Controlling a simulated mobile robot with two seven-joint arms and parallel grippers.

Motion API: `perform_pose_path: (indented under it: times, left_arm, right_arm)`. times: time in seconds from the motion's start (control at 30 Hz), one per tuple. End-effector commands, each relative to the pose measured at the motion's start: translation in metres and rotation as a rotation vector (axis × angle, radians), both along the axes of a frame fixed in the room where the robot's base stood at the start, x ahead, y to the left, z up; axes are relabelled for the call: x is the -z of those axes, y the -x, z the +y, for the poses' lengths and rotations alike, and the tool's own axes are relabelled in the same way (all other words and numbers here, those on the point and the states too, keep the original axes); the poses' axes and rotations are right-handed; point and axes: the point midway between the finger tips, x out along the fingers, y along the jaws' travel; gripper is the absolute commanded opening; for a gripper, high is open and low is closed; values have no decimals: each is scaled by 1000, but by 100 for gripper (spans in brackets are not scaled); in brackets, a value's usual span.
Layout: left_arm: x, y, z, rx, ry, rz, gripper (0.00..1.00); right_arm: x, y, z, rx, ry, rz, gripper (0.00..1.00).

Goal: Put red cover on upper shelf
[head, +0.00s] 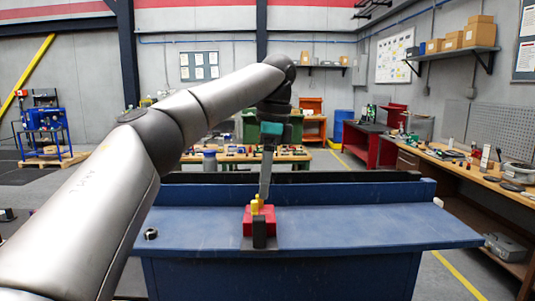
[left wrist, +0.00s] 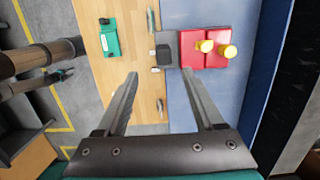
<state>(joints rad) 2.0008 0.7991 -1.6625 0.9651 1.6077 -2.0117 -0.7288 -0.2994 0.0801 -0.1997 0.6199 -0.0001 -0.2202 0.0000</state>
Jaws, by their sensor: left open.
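The red cover (head: 247,222) is a red block with two yellow knobs on top. It sits on the blue bench top (head: 350,225), with a black block in front of it. In the left wrist view the red cover (left wrist: 205,62) is at the upper right, split by a seam, beside a grey plate with a black block. My left gripper (head: 264,192) hangs just above and behind the cover. In the left wrist view its two fingers (left wrist: 160,74) are spread apart with nothing between them. My right gripper is not in view.
A raised blue ledge (head: 350,190) runs along the back of the bench. A small round metal part (head: 151,234) lies at left. A wall shelf (head: 455,51) with boxes is far right. The bench top right of the cover is clear.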

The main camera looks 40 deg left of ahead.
Motion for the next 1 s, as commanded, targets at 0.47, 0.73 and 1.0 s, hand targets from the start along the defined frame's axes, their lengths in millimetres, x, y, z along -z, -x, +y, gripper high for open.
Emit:
perform_pose_path:
  times: [0.47,0.73,1.0]
  left_arm:
    - [-49,-4,-5,0,0,0,70]
    - [-55,-4,-5,-1,1,-2,70]
    - [-55,-4,-5,-1,1,-2,70]
  right_arm:
    - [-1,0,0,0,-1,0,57]
    - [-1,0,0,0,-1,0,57]
    - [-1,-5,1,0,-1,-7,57]
